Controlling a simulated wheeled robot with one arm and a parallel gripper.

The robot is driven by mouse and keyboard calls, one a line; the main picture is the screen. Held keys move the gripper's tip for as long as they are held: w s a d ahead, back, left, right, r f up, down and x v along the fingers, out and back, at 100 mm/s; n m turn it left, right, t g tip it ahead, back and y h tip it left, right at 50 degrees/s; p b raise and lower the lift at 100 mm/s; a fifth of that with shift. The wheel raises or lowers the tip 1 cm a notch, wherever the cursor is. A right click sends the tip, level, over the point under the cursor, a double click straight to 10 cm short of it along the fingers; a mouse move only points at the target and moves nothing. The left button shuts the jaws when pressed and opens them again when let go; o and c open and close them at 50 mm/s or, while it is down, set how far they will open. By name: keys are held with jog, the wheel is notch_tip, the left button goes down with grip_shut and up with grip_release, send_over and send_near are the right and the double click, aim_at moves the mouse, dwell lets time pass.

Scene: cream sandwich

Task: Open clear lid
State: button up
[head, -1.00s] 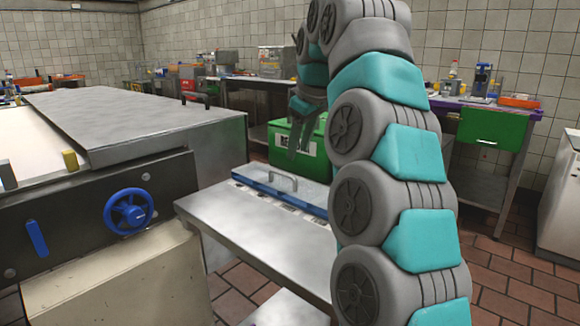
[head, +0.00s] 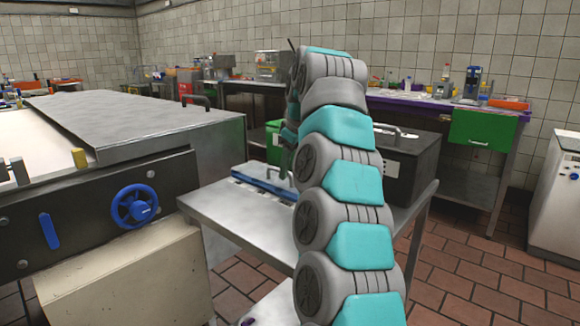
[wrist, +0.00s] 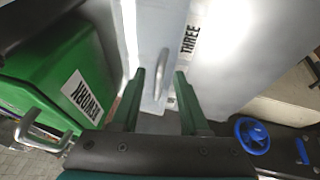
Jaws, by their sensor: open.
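The clear lid (head: 255,178) lies flat over a low blue-edged box on the steel table, with a small bar handle (head: 280,170) on top. In the wrist view the pale lid (wrist: 178,25) runs up from the middle, and its handle (wrist: 161,75) stands between my fingers. My gripper (wrist: 160,88) is open, with one dark green finger on each side of the handle. I cannot tell whether a finger touches it. In the head view my own arm hides much of the gripper and the box's right end.
A green box (wrist: 60,70) with a white label and a metal handle stands left in the wrist view. A dark box (head: 412,160) stands behind my arm. A steel machine with a blue handwheel (head: 134,206) is at the left. The table's front (head: 235,225) is bare.

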grip_shut()
dwell(1.3)
